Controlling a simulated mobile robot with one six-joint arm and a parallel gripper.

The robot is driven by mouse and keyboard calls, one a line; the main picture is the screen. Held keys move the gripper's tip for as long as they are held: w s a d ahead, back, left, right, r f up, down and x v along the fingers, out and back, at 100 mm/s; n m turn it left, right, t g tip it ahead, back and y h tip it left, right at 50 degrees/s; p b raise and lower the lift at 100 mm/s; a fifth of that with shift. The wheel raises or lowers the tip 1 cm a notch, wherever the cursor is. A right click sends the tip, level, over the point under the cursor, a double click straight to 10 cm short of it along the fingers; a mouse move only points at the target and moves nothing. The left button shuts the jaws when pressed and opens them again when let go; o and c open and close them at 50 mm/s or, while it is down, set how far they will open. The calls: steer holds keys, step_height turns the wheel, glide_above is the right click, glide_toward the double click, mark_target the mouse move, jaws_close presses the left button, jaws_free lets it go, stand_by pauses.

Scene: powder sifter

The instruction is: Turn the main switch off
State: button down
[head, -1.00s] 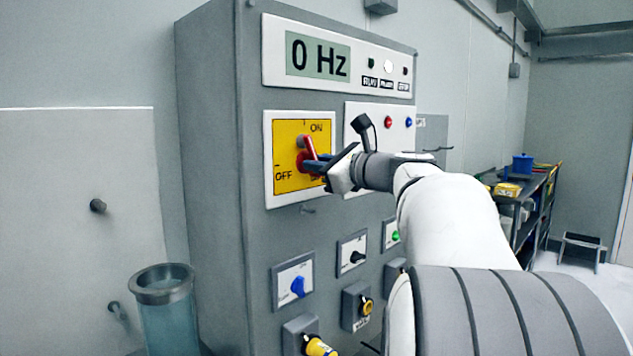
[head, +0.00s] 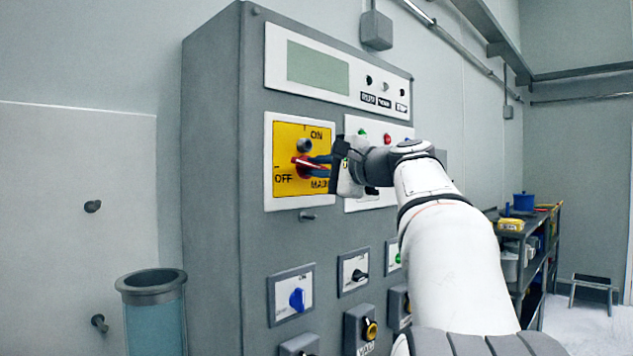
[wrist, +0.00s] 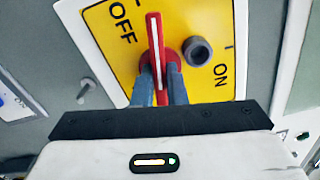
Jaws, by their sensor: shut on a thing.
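The main switch has a red handle (head: 300,162) on a yellow plate (head: 285,136) marked ON at the top and OFF at the left. In the head view the handle lies nearly level, its tip towards OFF. In the wrist view the red handle (wrist: 155,40) stands between my two blue-grey fingers, with OFF at the left and ON at the right. My gripper (head: 318,164) is shut on the handle; its fingers (wrist: 161,88) sit on both sides of it. The display (head: 317,66) above is blank.
A grey round knob (head: 305,145) sits just above the handle. Below are a blue switch (head: 297,298) and a black switch (head: 359,275). A glass cylinder (head: 155,320) stands at the left, and a cart (head: 532,255) at the far right.

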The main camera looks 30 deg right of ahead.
steer(key=shift+f+n+b, duration=0.2)
steer(key=shift+n+b, duration=0.6)
steer(key=shift+n, duration=0.3)
steer(key=c, duration=1.5)
jaws_free()
steer(key=shift+r, duration=0.15)
steer(key=shift+o, duration=0.2)
steer(key=shift+s, duration=0.1)
steer(key=b+v, duration=0.1)
steer(key=v, duration=0.6)
steer(key=shift+s, duration=0.3)
steer(key=shift+d, duration=0.1)
